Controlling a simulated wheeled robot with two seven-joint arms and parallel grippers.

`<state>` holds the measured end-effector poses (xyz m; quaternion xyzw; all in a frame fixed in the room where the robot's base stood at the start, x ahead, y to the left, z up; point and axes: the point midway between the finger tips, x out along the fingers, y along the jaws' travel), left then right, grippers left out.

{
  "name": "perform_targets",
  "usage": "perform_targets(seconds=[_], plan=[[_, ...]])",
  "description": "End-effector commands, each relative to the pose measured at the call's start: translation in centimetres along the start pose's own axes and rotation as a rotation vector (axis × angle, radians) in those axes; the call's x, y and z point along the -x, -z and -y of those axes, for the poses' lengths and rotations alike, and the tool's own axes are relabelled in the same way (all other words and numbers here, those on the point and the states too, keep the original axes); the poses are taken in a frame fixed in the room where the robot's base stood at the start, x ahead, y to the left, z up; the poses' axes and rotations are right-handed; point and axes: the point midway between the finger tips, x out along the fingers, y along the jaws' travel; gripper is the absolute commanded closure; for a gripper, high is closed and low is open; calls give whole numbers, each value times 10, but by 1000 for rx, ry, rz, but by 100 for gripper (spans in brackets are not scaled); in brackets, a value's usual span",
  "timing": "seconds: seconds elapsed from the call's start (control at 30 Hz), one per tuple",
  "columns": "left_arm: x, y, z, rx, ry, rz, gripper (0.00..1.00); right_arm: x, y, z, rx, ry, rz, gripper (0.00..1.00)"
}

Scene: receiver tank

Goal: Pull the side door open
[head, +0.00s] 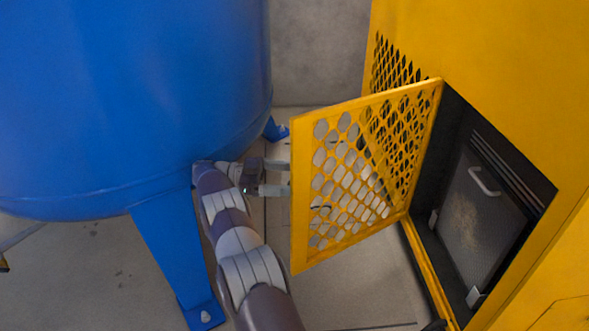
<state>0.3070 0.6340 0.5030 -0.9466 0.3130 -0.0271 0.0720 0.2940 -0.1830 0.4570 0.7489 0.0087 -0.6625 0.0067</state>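The side door (365,175) is a yellow panel with a mesh of holes, hinged on the yellow cabinet (490,70). It stands swung well out from the cabinet's opening, its free edge toward the left. My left arm reaches up from the bottom middle, left of the door. My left gripper (282,178) points right at the door's free edge, with its two fingers apart. The fingertips end at or behind that edge, so I cannot tell whether they touch the door. My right gripper is not in view.
Inside the opening is a dark grey panel (470,215) with a light handle (484,182). A large blue tank (130,100) stands close on the left, with a blue leg (178,255) beside my arm. Grey floor (350,285) is clear below the door.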

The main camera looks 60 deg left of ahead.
Motion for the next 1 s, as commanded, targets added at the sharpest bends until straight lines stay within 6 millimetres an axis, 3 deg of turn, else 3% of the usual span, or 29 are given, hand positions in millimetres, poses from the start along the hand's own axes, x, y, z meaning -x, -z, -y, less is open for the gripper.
perform_targets(seconds=[0.27, 0.7, 1.0], plan=[[0, 58, 10, -12, 3, -5, 46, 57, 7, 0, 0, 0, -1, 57], [-76, 101, -14, -7, 0, -6, 46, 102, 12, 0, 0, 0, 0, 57], [-105, 116, -23, -7, 1, -5, 46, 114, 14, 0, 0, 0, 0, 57]])
